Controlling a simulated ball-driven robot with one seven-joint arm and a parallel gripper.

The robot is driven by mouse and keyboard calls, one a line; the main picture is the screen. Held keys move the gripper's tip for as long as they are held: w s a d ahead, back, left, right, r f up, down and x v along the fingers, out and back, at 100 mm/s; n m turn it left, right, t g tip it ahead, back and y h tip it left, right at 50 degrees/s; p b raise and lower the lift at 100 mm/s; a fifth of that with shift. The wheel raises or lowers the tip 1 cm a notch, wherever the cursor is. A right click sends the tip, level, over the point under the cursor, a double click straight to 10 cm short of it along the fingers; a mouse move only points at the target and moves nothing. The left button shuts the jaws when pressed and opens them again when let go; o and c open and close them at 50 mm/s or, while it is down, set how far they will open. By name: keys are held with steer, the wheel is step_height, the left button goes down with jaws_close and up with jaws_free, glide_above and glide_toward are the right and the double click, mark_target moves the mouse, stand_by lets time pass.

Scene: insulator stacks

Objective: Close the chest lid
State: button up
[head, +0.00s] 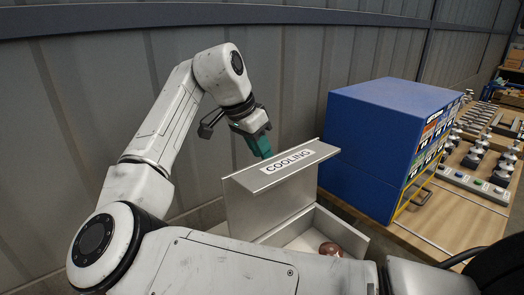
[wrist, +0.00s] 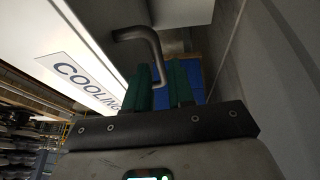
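The grey metal chest (head: 352,238) stands open in the head view. Its lid (head: 245,208) is raised, and the lid's top edge face carries a COOLING label (head: 288,161). My gripper (head: 262,150) is at the lid's upper left side. In the wrist view, a bent metal handle (wrist: 153,45) runs between the green fingers of my gripper (wrist: 161,75). The label also shows in the wrist view (wrist: 88,82). The handle is hidden in the head view.
A round brownish object (head: 330,249) lies inside the chest. A blue cabinet (head: 365,140) stands close to the right. Beyond it, a wooden table (head: 445,215) bears several insulator parts. A grey panel wall (head: 100,100) runs behind the chest and my arm.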

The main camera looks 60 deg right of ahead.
steer(key=shift+s+d+f, duration=0.2)
steer(key=shift+f, duration=0.35)
jaws_close()
